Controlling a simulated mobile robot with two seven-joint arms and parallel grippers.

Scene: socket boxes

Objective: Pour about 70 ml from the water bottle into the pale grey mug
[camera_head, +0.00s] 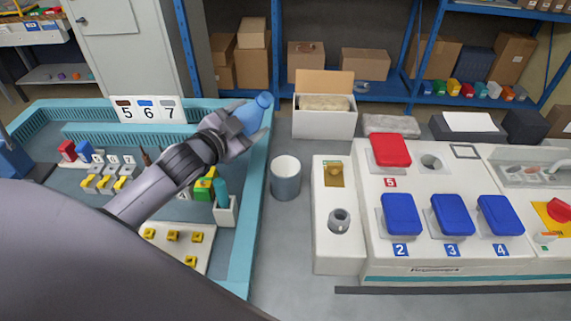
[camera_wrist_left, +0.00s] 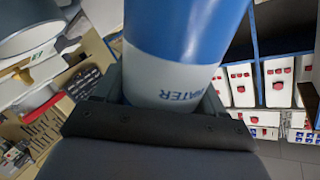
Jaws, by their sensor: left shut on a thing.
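My left gripper (camera_head: 243,128) is shut on the blue water bottle (camera_head: 253,114). In the head view the bottle's cap end points up and to the right. In the left wrist view the bottle (camera_wrist_left: 185,45) is blue with a white band lettered WATER, between the fingers of my left gripper (camera_wrist_left: 165,95). The pale grey mug (camera_head: 286,182) stands upright on the grey surface, below and right of the bottle in the head view, apart from it. Its level inside cannot be told. A grey round vessel at the wrist view's upper left may be the mug. My right gripper is not in view.
A teal-edged tray (camera_head: 258,200) with blocks and sockets lies left of the mug. A white console (camera_head: 430,255) with blue and red lids stands right. An open white box (camera_head: 323,122) is behind the mug.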

